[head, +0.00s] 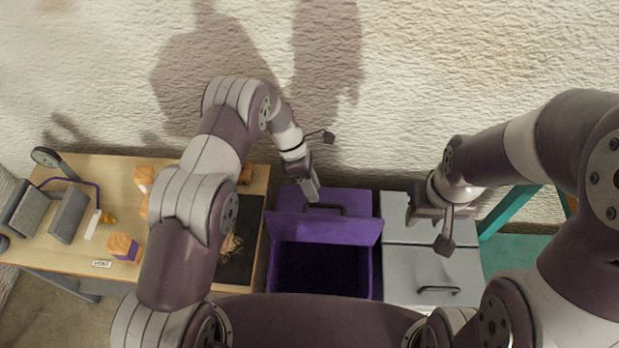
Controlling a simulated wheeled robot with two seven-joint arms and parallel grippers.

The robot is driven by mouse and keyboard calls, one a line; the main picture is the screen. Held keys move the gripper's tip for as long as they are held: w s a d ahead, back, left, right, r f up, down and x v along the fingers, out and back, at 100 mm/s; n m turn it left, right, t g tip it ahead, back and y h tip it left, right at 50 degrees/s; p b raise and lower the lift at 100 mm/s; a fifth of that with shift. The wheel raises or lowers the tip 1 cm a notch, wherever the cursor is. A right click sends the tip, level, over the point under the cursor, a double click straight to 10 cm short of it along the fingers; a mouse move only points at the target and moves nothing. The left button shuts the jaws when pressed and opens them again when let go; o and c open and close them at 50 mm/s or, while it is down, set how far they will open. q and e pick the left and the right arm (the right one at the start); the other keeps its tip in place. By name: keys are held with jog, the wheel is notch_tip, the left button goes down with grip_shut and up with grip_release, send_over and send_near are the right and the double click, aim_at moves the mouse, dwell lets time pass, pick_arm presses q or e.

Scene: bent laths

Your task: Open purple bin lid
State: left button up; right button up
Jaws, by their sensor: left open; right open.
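The purple bin (376,275) stands against the wall in the middle of the head view. Its purple lid (325,230) is raised, and the dark inside of the bin shows in front of it. The lid's dark handle (340,209) is at the lid's far upper edge. My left gripper (313,197) is open and empty, just behind and above the lid near the handle. I cannot tell whether it touches the lid. My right gripper (440,222) is open and empty above the grey bin.
The grey bin (425,265) stands right of the purple bin with its lid closed. A wooden table (120,175) on the left holds several orange blocks, a dark mat (240,265) and grey devices. Teal framing (510,210) is at the right. The textured wall is close behind.

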notch_tip(320, 180, up, 5)
jog(key=p, duration=0.3)
jog(key=shift+p, duration=0.35)
jog(key=shift+f, duration=0.1)
